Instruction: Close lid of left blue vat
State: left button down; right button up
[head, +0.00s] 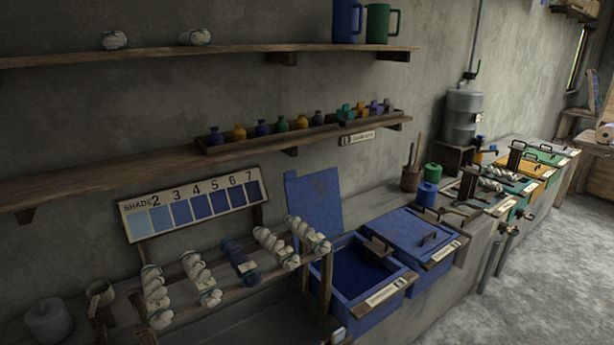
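The left blue vat (342,292) stands in the counter in the head view, with dark blue liquid inside. Its blue lid (315,201) is open and stands upright behind the vat, near the wall. A dark handle-like bar (379,247) shows at the vat's right side. The blue vat on the right (428,264) has its lid (405,228) down flat, with a dark handle (428,239) on it. Neither of my grippers is in the head view.
A rack with white and blue yarn skeins (240,262) and a shade board (192,203) stand left of the vats. A shelf with small bottles (281,124) runs above. Green, yellow and orange vats (545,155) are farther right. The floor (530,270) at right is clear.

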aim_at(316, 198)
jog(key=i+l, duration=0.4)
jog(key=i+l+u, duration=0.1)
jog(key=i+l, duration=0.3)
jog(key=l, duration=0.15)
jog(key=i+l, duration=0.4)
jog(key=i+l+u, duration=0.15)
jog(key=i+l, duration=0.2)
jog(key=l, duration=0.25)
